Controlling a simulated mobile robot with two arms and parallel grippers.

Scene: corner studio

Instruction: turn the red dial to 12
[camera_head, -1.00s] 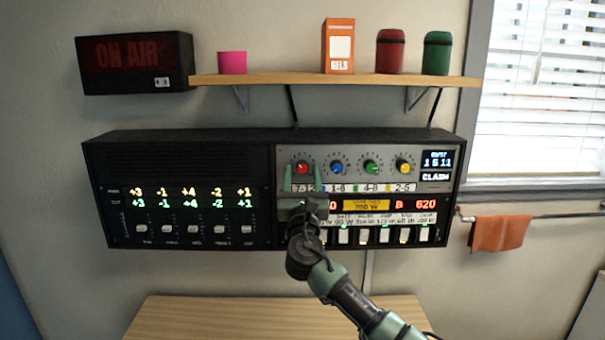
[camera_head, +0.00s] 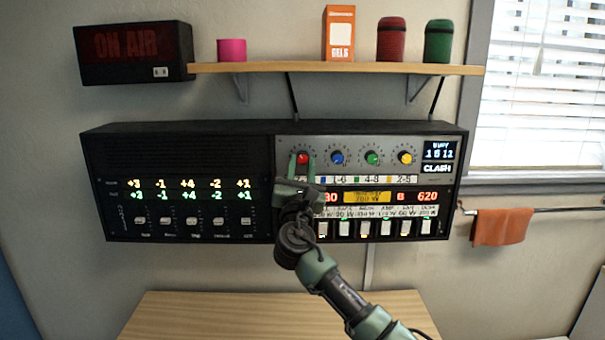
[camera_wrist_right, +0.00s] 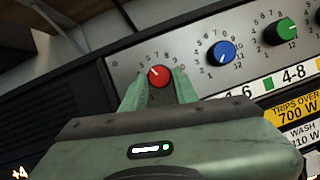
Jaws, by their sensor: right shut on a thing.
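The red dial (camera_head: 303,158) is the leftmost of several coloured knobs on the grey panel of the wall-mounted black console. My right gripper (camera_head: 302,160) is shut on it, with one green finger on each side of the knob. The right wrist view shows the red dial (camera_wrist_right: 159,76) between the fingertips, its white pointer line tilted toward the upper left. Numbers ring the dial, but the fingers hide part of the scale. I cannot read the exact value. My left gripper is not in view.
Blue (camera_head: 338,158), green (camera_head: 372,158) and yellow (camera_head: 405,158) knobs sit close to the right. Below are displays and a row of white switches. A shelf (camera_head: 335,68) with small containers hangs above, and a wooden table (camera_head: 270,315) stands below.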

